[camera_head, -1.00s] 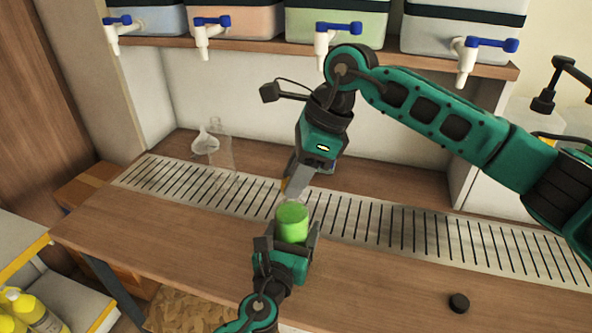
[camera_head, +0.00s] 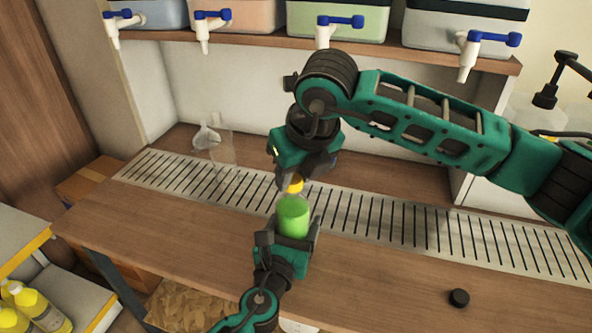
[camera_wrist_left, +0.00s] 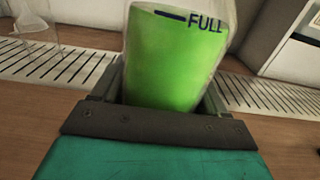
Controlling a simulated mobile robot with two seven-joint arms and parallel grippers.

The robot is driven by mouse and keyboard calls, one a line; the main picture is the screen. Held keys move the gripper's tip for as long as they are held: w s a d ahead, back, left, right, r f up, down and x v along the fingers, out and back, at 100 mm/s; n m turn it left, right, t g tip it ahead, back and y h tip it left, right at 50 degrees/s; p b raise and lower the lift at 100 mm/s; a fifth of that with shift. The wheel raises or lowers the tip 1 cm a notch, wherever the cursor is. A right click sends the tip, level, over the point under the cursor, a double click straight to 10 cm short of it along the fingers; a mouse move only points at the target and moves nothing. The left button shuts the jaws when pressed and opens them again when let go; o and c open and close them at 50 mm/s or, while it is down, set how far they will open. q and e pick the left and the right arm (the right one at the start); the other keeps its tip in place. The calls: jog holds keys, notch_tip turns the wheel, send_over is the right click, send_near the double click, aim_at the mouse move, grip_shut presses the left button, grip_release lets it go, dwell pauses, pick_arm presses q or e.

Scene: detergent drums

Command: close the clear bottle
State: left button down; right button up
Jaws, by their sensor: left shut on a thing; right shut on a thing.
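The clear bottle (camera_head: 292,218), filled with green liquid, is held upright over the counter. It also shows in the left wrist view (camera_wrist_left: 175,60), with a "FULL" mark near the liquid's top. My left gripper (camera_head: 287,238) is shut on the bottle's lower part. My right gripper (camera_head: 297,180) is above the bottle, shut on a yellow cap (camera_head: 294,185). The cap is just over the bottle's top; I cannot tell whether they touch. The bottle's neck is hard to make out in the head view and out of frame in the left wrist view.
A slotted metal drain strip (camera_head: 390,223) runs along the wooden counter (camera_head: 180,237). A clear empty bottle (camera_head: 223,150) and a funnel (camera_head: 205,138) stand at the back left. A black cap (camera_head: 459,298) lies at the front right. Drums with blue taps (camera_head: 340,21) stand on the shelf above.

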jog(key=m+h, duration=0.1)
jog(key=m, duration=0.1)
jog(key=m+h, duration=0.1)
jog(key=m, duration=0.4)
jog(key=shift+a+t+h, duration=0.3)
jog(key=shift+a+h, duration=0.05)
jog(key=shift+h, duration=0.05)
jog(key=m, duration=0.2)
jog(key=m+h, duration=0.1)
jog(key=m, duration=0.1)
jog(key=shift+a+m+h, duration=0.15)
jog(key=shift+m+h, duration=0.15)
jog(key=m, duration=0.2)
jog(key=m+g+h, duration=0.1)
jog(key=m, duration=0.1)
jog(key=shift+w+a+g, duration=0.1)
jog(key=shift+g, duration=0.2)
jog(key=m, duration=0.2)
jog(key=m+g+h, duration=0.1)
jog(key=m, duration=0.1)
jog(key=m+g, duration=0.1)
jog(key=m, duration=0.1)
jog(key=shift+w+m, duration=0.25)
jog(key=shift+m, duration=0.15)
jog(key=m+g, duration=0.2)
jog(key=m, duration=0.2)
jog(key=shift+w, duration=0.1)
jog(key=m+g, duration=0.1)
jog(key=m, duration=0.2)
jog(key=o, duration=1)
